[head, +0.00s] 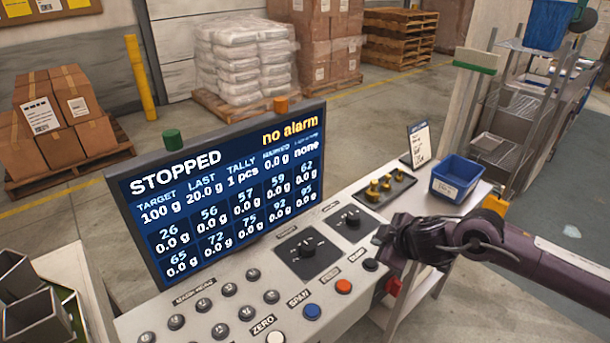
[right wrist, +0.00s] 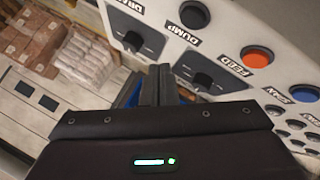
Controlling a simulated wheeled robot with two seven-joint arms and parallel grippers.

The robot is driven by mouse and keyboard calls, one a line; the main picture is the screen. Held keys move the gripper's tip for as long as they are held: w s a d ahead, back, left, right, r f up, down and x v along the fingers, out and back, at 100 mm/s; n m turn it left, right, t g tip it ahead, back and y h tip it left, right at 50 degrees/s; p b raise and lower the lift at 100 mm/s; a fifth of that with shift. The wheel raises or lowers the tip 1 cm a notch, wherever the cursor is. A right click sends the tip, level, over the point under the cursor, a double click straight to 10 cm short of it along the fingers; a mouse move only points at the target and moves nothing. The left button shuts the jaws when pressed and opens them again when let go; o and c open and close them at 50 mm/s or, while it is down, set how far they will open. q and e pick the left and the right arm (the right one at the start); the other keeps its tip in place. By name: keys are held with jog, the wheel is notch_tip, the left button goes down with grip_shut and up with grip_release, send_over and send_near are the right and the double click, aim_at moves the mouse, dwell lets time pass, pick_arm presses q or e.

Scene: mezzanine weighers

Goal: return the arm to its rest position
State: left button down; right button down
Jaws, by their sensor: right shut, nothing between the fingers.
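My right arm (head: 520,255) reaches in from the right in the head view. Its dark gripper (head: 384,245) is at the right end of the control panel (head: 200,330), near the dark knobs and the black button. The right wrist view shows the two fingers (right wrist: 157,86) together, with nothing between them. Knobs, an orange button (right wrist: 257,60) and a blue button (right wrist: 305,94) lie beyond the fingers there. I cannot tell whether the fingertips touch the panel. My left gripper is not in view.
A screen (head: 220,190) reading "STOPPED" and "no alarm" stands behind the panel. A blue bin (head: 459,178), a tray of brass weights (head: 382,188) and a small sign (head: 418,144) stand near my right gripper. Boxes (head: 60,115) on pallets and a wire shelf (head: 530,105) are farther back.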

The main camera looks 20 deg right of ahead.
jog(key=shift+m, duration=0.4)
jog(key=a+f, duration=0.1)
jog(key=a, duration=0.1)
jog(key=s+a+f, duration=0.1)
jog(key=a, duration=0.1)
jog(key=s+a+f, duration=0.1)
jog(key=a, duration=0.1)
jog(key=shift+s+a, duration=0.1)
jog(key=shift+a, duration=0.3)
jog(key=s+a+m, duration=0.1)
jog(key=s+a, duration=0.1)
jog(key=s+a+f+m, duration=0.1)
jog(key=a, duration=0.1)
jog(key=shift+s+a+f, duration=0.15)
jog(key=shift+s, duration=0.25)
jog(key=s+a+f+m+g, duration=0.25)
jog(key=s+m+g, duration=0.3)
jog(key=s, duration=0.85)
jog(key=s+f+g+b, duration=0.1)
jog(key=s+f+b, duration=0.1)
jog(key=f, duration=1.6)
jog(key=s+f+g+b, duration=0.1)
jog(key=f+b, duration=0.1)
jog(key=f, duration=1.5)
jog(key=s+d+f+b, duration=0.2)
jog(key=s+d+f, duration=0.1)
jog(key=s+f, duration=1.5)
jog(key=shift+s+d+f+n+g+h+b, duration=0.2)
jog(key=shift+s+f+n+g+h+b, duration=0.2)
jog(key=shift+f, duration=0.35)
